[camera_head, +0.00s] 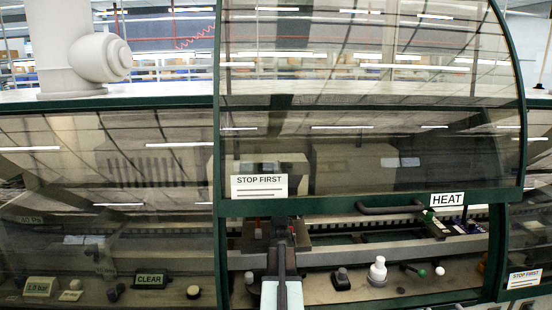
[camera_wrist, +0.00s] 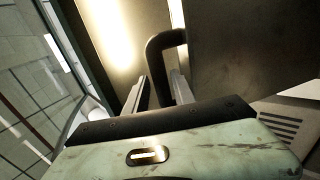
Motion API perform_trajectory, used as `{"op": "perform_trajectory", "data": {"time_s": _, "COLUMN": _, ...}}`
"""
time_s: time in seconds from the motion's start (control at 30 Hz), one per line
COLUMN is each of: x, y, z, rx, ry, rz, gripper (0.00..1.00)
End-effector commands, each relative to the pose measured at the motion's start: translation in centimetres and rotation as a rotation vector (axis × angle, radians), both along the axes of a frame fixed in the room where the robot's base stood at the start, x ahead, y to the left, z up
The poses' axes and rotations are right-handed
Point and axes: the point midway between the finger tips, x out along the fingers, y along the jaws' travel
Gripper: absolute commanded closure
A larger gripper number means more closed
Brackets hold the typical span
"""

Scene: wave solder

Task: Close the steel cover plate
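In the wrist view, a steel cover plate (camera_wrist: 235,60) fills the upper right, its surface brownish grey. A black bent bar handle (camera_wrist: 163,42) stands out from it. My gripper (camera_wrist: 160,90) has its two grey fingers apart, one on each side of the handle's lower leg. I cannot tell whether they press on it. In the head view, my arm reaches up in the middle to the dark, blurred gripper (camera_head: 263,165) behind the tinted hood. The plate is not clear there.
The tinted hood (camera_head: 370,130) with its green frame hangs over my arm. Its lower rail carries a dark handle (camera_head: 390,208) and a HEAT label (camera_head: 447,199).

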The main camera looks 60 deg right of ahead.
Motion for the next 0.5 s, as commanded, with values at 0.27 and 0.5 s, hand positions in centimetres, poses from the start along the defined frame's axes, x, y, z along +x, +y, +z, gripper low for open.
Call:
{"op": "perform_trajectory", "data": {"time_s": 0.27, "x": 2.3, "y": -3.4, "z": 3.5, "rx": 0.001, "ry": 0.000, "rz": -0.001, "gripper": 0.69}}
{"op": "perform_trajectory", "data": {"time_s": 0.5, "x": 2.4, "y": -3.6, "z": 3.3, "rx": 0.002, "ry": 0.000, "rz": -0.002, "gripper": 0.69}}
